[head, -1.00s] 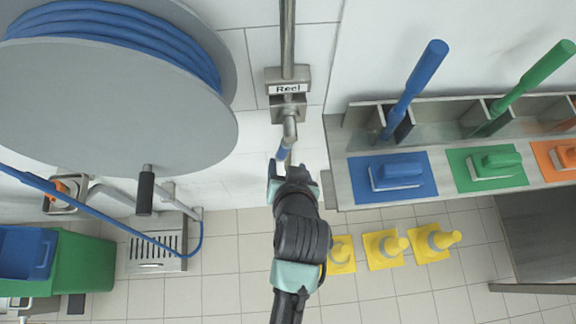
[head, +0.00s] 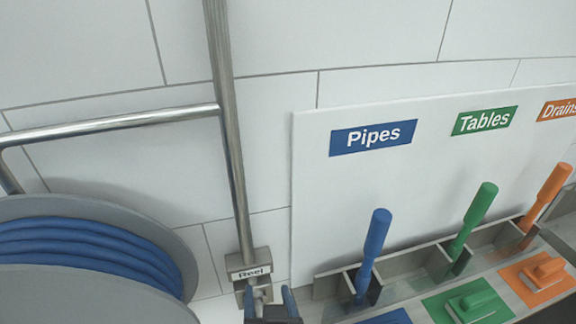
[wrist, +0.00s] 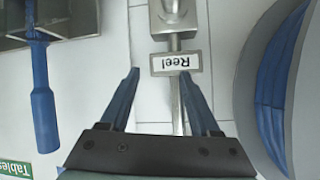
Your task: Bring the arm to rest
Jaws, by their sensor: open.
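My gripper (wrist: 164,98) is open and empty in the wrist view, its two dark blue fingers spread apart. Between and beyond the fingers is the white "Reel" label (wrist: 177,63) on a metal pipe fitting. In the head view my gripper (head: 270,302) shows at the bottom edge, just below the "Reel" fitting (head: 248,268). I cannot tell from these views whether a finger touches the pipe. Most of my arm is out of the head view.
A grey reel with blue hose (head: 85,250) stands at the left. A rack with blue (head: 373,245), green (head: 473,217) and orange (head: 546,196) handled brushes is at the right, below "Pipes", "Tables" and "Drains" signs. A metal pipe (head: 228,130) runs up the tiled wall.

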